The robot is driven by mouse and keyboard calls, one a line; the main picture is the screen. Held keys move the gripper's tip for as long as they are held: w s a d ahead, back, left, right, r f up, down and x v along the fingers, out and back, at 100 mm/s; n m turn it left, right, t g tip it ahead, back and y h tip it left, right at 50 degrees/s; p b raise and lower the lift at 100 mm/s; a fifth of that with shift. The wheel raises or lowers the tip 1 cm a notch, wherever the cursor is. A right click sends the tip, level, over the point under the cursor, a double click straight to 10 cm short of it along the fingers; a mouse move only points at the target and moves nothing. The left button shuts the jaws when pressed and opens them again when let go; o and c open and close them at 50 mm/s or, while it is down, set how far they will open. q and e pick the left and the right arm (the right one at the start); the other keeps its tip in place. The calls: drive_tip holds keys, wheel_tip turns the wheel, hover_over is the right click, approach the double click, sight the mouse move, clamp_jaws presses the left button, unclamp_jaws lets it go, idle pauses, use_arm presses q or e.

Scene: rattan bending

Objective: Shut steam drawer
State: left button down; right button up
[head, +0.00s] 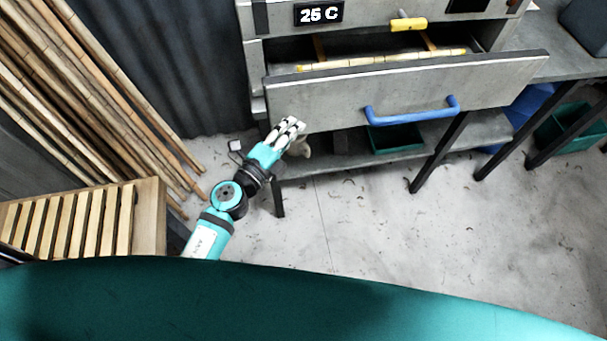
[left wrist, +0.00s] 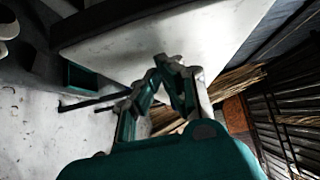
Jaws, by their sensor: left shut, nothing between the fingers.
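The steam drawer (head: 330,101) is a grey metal front with a blue bar handle (head: 412,111). It stands pulled out from the cabinet below the display, and a rattan pole (head: 380,60) lies inside it. My left gripper (head: 293,126) is shut and empty by the lower left part of the drawer front, left of the handle. I cannot tell whether it touches the front. In the left wrist view the closed fingers (left wrist: 168,65) point toward a pale panel (left wrist: 150,50), likely the drawer front. My right gripper is not in view.
A display (head: 319,14) reads 25 C above the drawer, beside a yellow handle (head: 408,23). A lower shelf (head: 465,131) holds a green bin (head: 395,138). Bamboo poles (head: 80,90) lean at left by a slatted wooden rack (head: 80,222). The floor in front is mostly clear.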

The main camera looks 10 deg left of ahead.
use_arm(q)
drive_tip(key=w+a, duration=0.1)
drive_tip(key=w, duration=0.3)
drive_tip(key=w+a, duration=0.1)
drive_tip(key=w, duration=0.2)
drive_tip(key=w+a+b, duration=0.1)
drive_tip(key=w+a, duration=0.1)
drive_tip(key=w, duration=0.2)
drive_tip(key=shift+w+a+f, duration=0.1)
drive_tip(key=shift+w, duration=0.2)
drive_tip(key=shift+w+a, duration=0.15)
drive_tip(key=shift+w, duration=0.35)
drive_tip(key=shift+a, duration=0.1)
